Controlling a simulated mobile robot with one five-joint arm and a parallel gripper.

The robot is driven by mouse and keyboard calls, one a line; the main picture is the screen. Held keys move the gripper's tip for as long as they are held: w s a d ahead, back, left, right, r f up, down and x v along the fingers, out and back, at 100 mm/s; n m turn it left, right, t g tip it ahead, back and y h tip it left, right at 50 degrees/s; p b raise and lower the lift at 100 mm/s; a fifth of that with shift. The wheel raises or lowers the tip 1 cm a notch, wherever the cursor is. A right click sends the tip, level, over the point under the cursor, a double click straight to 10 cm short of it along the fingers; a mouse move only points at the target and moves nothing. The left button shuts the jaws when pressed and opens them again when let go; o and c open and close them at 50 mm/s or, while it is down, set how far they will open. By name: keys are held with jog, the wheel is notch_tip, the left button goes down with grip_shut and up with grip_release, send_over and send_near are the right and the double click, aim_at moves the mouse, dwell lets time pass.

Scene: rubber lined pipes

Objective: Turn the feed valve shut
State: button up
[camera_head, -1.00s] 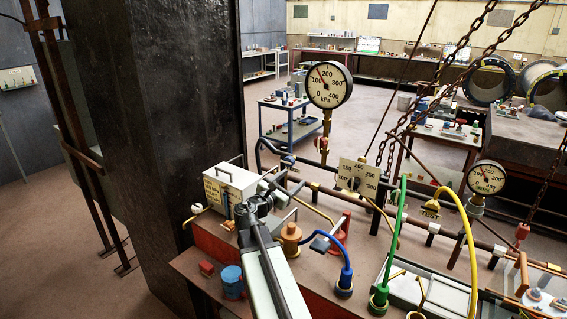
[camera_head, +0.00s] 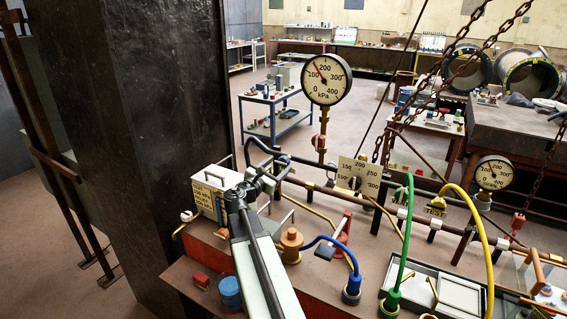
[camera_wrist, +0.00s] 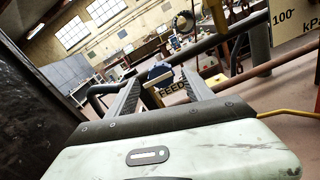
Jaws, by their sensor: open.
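The feed valve shows in the wrist view as a dark blue knob (camera_wrist: 160,72) with a yellow plate lettered FEED (camera_wrist: 172,88) just below it. My gripper (camera_wrist: 162,82) is open, with one finger on each side of the knob and plate in that picture. I cannot tell whether either finger touches the knob. In the head view my gripper (camera_head: 268,175) reaches over the red bench beside the dark pipes. A small blue part (camera_head: 283,160) just beyond the fingers looks like the same knob; my gripper partly hides the area around it.
A large pressure gauge (camera_head: 326,79) stands behind, with a square dial plate (camera_head: 357,176) to the right. A cream box (camera_head: 211,191) sits close left of my arm, beside a dark column (camera_head: 130,130). Blue, green and yellow hoses (camera_head: 476,230) rise at right.

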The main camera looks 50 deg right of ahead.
aim_at(283, 164)
jog(key=x, duration=0.3)
jog(key=shift+w+d, duration=0.1)
jog(key=shift+d, duration=0.3)
grip_shut()
jog(key=m, duration=0.9)
jog(key=shift+f, duration=0.1)
jog(key=m, duration=0.4)
jog(key=shift+m, duration=0.4)
jog(key=shift+s+f+m, duration=0.1)
jog(key=shift+s+m, duration=0.1)
jog(key=shift+m, duration=1.8)
